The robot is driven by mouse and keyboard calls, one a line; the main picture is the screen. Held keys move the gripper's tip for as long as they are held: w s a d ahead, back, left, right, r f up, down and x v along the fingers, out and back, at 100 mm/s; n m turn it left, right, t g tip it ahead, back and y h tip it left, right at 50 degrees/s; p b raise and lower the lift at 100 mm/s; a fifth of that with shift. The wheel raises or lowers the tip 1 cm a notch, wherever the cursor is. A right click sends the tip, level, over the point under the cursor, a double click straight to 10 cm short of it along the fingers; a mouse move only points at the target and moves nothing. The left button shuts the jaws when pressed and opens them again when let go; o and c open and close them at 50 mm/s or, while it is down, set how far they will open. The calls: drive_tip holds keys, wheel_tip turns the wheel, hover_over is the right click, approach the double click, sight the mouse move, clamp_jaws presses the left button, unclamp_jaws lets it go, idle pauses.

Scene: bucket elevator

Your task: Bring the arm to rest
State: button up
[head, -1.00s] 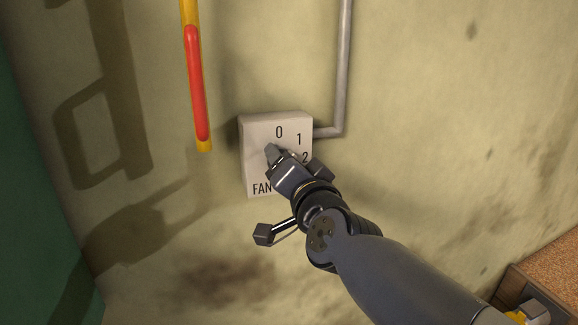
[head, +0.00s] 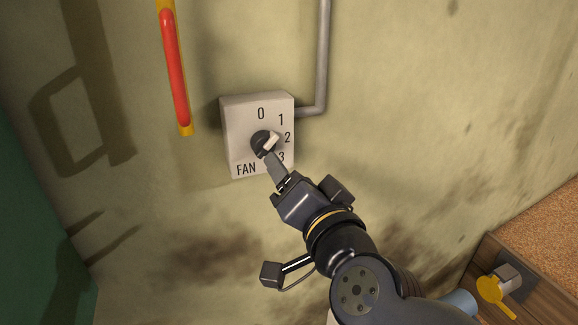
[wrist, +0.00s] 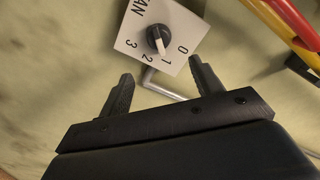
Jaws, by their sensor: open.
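My gripper (wrist: 161,86) is open and empty, its two fingers spread apart in the wrist view. In the head view my gripper (head: 278,168) is in front of the lower part of a pale fan switch box (head: 240,125) on the wall. The box also shows beyond the fingers in the wrist view (wrist: 135,32). Its black knob (head: 262,139) has a white pointer turned toward the 1 and 2 side; the wrist view of the knob (wrist: 155,35) suggests nearer 1. The knob lies beyond the fingertips and looks clear of them.
A red and yellow bar (head: 175,70) hangs left of the box. A grey conduit (head: 323,60) runs up from its right side. A wooden box (head: 530,270) with a yellow part (head: 493,290) stands at lower right. A green surface (head: 30,240) is at far left.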

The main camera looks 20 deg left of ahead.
sight(270, 145)
idle(0.3)
drive_tip(key=b+x, duration=0.2)
drive_tip(key=x, duration=0.7)
drive_tip(key=shift+w+f, duration=0.1)
drive_tip(key=shift+x, duration=0.85)
